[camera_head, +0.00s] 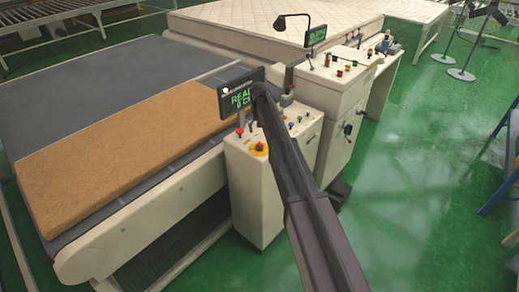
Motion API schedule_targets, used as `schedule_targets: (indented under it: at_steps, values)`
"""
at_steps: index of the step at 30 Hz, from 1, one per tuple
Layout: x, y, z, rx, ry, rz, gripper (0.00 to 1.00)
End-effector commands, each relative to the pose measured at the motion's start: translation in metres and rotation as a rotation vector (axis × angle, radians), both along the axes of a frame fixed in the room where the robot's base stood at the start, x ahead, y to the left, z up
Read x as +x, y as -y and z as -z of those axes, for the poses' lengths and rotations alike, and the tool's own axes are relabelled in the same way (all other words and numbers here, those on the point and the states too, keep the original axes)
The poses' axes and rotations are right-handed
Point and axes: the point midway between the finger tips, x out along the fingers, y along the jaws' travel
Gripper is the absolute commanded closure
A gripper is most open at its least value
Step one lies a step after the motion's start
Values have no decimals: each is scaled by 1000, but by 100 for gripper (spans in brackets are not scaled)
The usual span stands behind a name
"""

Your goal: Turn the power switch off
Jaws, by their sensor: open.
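I cannot read which control is the power switch. My dark arm reaches from the bottom right up over the cabinet and hides part of its top and the display's right side. My gripper (287,98) appears small and dark above the back of the panel, apart from the rotary switch. It is open and empty; its fingertips are hard to make out.
A brown mattress slab (120,150) lies on the grey conveyor (90,90) at left. A second control cabinet (330,90) with a display and lamp stands behind, close to the first. A white quilted mattress (260,40) lies beyond.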

Motion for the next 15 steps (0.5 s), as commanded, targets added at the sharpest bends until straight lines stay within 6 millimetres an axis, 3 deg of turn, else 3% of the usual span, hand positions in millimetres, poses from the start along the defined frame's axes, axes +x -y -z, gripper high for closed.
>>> schedule_targets:
  at_steps: [15]
  values:
    - [0,0,43,0,0,0,12]
